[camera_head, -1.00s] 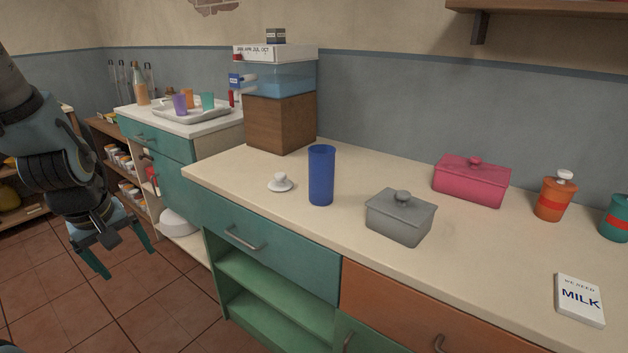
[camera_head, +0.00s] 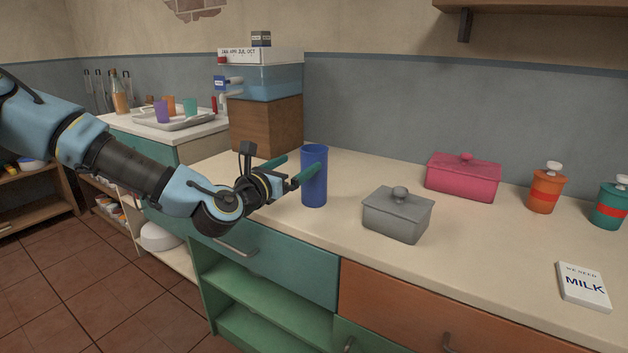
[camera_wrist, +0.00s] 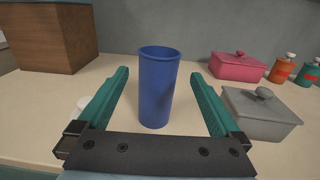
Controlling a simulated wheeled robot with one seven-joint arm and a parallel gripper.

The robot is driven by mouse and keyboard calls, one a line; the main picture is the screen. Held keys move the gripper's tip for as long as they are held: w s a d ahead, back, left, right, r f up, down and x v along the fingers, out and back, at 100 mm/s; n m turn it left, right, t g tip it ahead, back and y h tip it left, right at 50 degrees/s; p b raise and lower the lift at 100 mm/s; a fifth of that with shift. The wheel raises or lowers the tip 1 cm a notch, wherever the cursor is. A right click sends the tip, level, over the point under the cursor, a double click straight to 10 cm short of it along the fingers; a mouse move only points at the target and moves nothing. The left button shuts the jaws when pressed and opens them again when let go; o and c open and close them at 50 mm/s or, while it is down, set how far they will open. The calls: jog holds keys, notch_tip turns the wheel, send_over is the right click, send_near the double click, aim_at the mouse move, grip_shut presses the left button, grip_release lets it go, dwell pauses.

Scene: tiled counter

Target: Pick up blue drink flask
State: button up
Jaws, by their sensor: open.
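The blue drink flask (camera_head: 315,182) stands upright on the counter, a tall plain cylinder with an open top. It also shows in the wrist view (camera_wrist: 158,92), in line with the gap between my fingers. My gripper (camera_head: 297,168) is open at the flask's left side, with its fingers pointing toward it. In the wrist view my gripper (camera_wrist: 160,82) has one green finger to the left of the flask and one to the right. Both fingers look apart from the flask, and nothing is held.
A grey lidded box (camera_head: 397,216) stands close to the right of the flask. A pink box (camera_head: 463,178) and an orange canister (camera_head: 545,190) are farther right. A wooden block (camera_head: 266,126) under a water tank stands behind left. A small white lid (camera_wrist: 84,103) is partly hidden by my left finger.

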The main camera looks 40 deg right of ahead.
aim_at(321, 151)
jog(key=p+x, duration=0.1)
jog(key=x, duration=0.3)
jog(key=p+x, duration=0.1)
jog(key=x, duration=0.3)
jog(key=shift+w+d+f, duration=0.15)
jog(key=shift+f, duration=0.1)
jog(key=shift+c, duration=0.4)
grip_shut()
